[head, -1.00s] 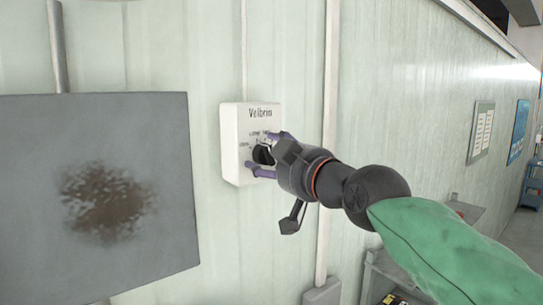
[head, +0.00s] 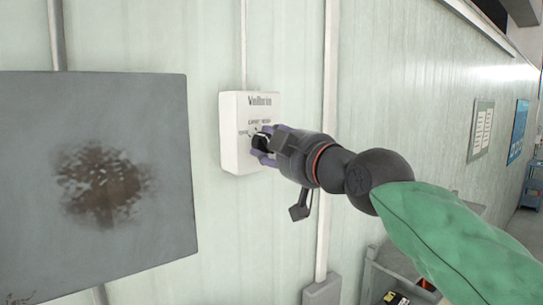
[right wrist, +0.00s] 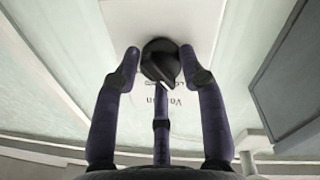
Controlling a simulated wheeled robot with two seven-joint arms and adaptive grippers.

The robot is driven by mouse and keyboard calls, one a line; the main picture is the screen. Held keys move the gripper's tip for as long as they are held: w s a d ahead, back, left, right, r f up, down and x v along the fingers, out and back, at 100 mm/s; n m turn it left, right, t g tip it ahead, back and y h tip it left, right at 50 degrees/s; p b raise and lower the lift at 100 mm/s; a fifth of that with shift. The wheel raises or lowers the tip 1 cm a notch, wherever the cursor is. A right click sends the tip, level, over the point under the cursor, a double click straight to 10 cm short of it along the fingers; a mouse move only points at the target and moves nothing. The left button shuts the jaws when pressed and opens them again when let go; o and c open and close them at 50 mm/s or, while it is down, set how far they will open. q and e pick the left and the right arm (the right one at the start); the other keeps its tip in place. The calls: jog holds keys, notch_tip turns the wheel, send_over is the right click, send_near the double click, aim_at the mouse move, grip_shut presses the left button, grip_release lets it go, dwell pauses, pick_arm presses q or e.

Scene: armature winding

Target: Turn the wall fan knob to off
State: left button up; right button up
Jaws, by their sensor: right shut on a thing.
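The wall fan control is a white box (head: 236,133) on the pale green wall, with printed lettering and a black knob (head: 260,143). My right gripper (head: 264,147) is at the front of the box with its purple fingers around the knob. In the right wrist view the black knob (right wrist: 161,64) sits between the fingertips (right wrist: 159,58), with a white pointer mark on it. The gripper is shut on the knob. The fingers cover part of the printed markings, so the knob's setting cannot be read. My left gripper is not in view.
A grey panel with a brown stain (head: 40,200) stands left of the box. A vertical conduit (head: 330,120) runs down the wall to the right. A shelf (head: 390,275) with items is at the lower right, below my arm.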

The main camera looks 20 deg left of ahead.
jog(key=shift+w+a+f+n+b, duration=0.1)
jog(key=shift+f+n+b, duration=0.15)
jog(key=shift+n+b, duration=0.9)
jog(key=shift+a+f+n+b, duration=0.15)
jog(key=shift+n+b, duration=0.5)
jog(key=shift+n, duration=0.9)
jog(key=shift+d, duration=0.1)
jog(key=o, duration=0.9)
jog(key=shift+o, duration=1.1)
jog(key=shift+w+d+r, duration=0.1)
jog(key=shift+w, duration=0.05)
